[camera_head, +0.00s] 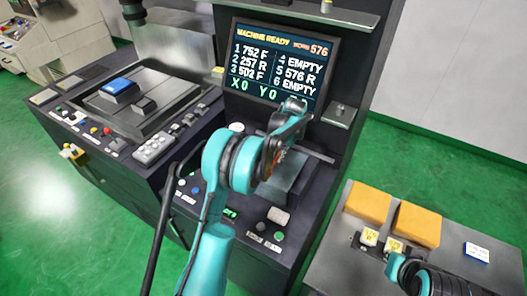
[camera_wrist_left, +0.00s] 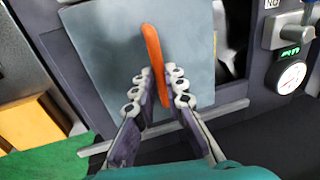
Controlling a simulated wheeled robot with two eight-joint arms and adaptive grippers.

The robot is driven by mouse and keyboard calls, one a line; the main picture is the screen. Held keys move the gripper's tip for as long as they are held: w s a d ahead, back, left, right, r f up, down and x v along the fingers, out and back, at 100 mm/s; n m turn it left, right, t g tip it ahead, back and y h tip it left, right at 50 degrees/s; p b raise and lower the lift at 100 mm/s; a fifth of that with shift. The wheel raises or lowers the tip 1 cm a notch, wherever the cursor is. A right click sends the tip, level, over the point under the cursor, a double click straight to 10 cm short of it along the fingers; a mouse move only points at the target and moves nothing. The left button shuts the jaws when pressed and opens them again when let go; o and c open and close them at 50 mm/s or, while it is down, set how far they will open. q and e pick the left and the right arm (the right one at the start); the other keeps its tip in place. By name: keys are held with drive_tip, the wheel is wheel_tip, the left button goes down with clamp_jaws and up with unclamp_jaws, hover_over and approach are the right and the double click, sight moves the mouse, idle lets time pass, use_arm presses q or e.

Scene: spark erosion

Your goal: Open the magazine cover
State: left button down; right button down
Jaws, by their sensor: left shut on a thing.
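The magazine cover is a flat grey panel with an orange bar handle. In the left wrist view the cover (camera_wrist_left: 105,65) fills the upper middle, and the upright orange handle (camera_wrist_left: 151,45) stands on it. My left gripper (camera_wrist_left: 162,80) has its two fingers closed on either side of the handle. In the head view a grey part of the cover (camera_head: 294,175) shows beyond my teal left arm, low on the machine front. The arm hides much of the cover and the gripper there. My right arm shows at the lower right, but its gripper is not visible.
The machine's screen (camera_head: 285,62) stands above the cover. In the left wrist view a round gauge (camera_wrist_left: 290,77) sits to the right and a dark gap borders the cover. A grey side table (camera_head: 340,265) at the lower right holds orange blocks (camera_head: 368,203).

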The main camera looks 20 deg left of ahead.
use_arm(q)
drive_tip(key=d, duration=0.5)
drive_tip(key=s+d, duration=0.1)
drive_tip(key=d, duration=0.2)
drive_tip(key=shift+s+d+b, duration=0.1)
drive_tip(key=shift+d+b, duration=0.05)
drive_tip(key=shift+b, duration=0.25)
drive_tip(key=c, duration=1.6)
unclamp_jaws()
drive_tip(key=r, duration=0.4)
drive_tip(key=d+r, duration=0.1)
drive_tip(key=r, duration=0.3)
drive_tip(key=d+r, duration=0.1)
drive_tip(key=r, duration=0.2)
drive_tip(key=shift+s+d+r, duration=0.15)
drive_tip(key=shift+d+r, duration=0.05)
drive_tip(key=shift+r, duration=0.2)
